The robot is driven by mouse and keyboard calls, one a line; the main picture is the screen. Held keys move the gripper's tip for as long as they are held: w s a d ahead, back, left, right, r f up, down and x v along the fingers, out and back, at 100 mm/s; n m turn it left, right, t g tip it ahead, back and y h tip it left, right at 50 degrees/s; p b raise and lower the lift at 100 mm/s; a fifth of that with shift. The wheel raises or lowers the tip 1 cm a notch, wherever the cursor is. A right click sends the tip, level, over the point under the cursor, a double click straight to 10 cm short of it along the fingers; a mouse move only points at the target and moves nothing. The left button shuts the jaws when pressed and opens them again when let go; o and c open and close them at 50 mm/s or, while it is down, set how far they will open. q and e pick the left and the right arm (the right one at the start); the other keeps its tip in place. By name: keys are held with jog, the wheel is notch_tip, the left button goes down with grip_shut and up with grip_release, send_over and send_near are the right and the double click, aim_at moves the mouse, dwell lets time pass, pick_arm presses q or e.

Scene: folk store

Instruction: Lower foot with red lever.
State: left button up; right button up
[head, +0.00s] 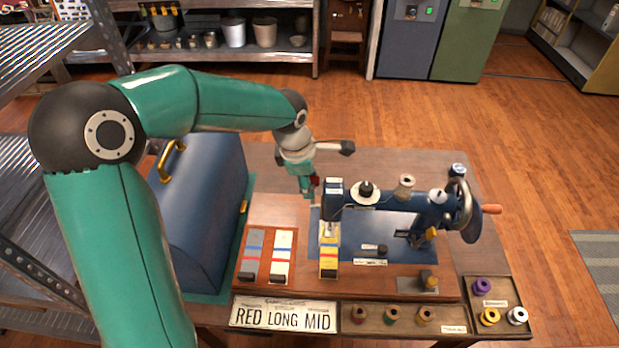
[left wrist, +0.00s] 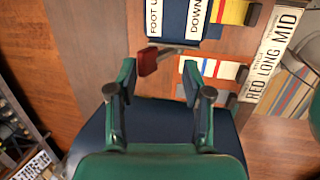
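A dark blue sewing machine (head: 400,208) stands on the wooden table. Its red lever (left wrist: 148,62) sticks out from the back of the machine's head, beside white labels (left wrist: 175,15) reading "FOOT U…", cut off, and "DOWN". A bit of the red lever (head: 314,181) also shows in the head view. My left gripper (head: 308,188) is behind the machine's head, close to the lever. In the left wrist view the gripper (left wrist: 160,75) is open, with the lever just beyond its fingertips, nearer the left finger. The presser foot is not clear. My right gripper is not in view.
A blue case (head: 205,215) with a brass handle stands left of the machine. Striped fabric samples (head: 268,256) lie in front, above a sign (head: 283,314) reading "RED LONG MID". Thread spools sit in a tray (head: 455,328) along the front edge.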

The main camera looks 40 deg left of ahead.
pick_arm(q)
jog(key=shift+s+d+f+b, duration=0.25)
jog(key=shift+s+d+b, duration=0.2)
jog(key=shift+s+b, duration=0.35)
jog(key=shift+s+d+f+b, duration=0.25)
jog(key=shift+s+d+b, duration=0.25)
jog(key=shift+s+b, duration=0.25)
jog(key=shift+s+d+f+b, duration=0.25)
jog(key=shift+s+d+b, duration=0.2)
jog(key=shift+s+b, duration=0.35)
jog(key=shift+w+a+r, duration=0.2)
jog(key=shift+w+r, duration=0.05)
jog(key=shift+w, duration=0.05)
jog(key=shift+r, duration=0.15)
jog(key=p+v, duration=0.5)
jog(key=v, duration=0.2)
jog(key=shift+s+r, duration=0.15)
jog(key=shift+r, duration=0.2)
dwell(0.7)
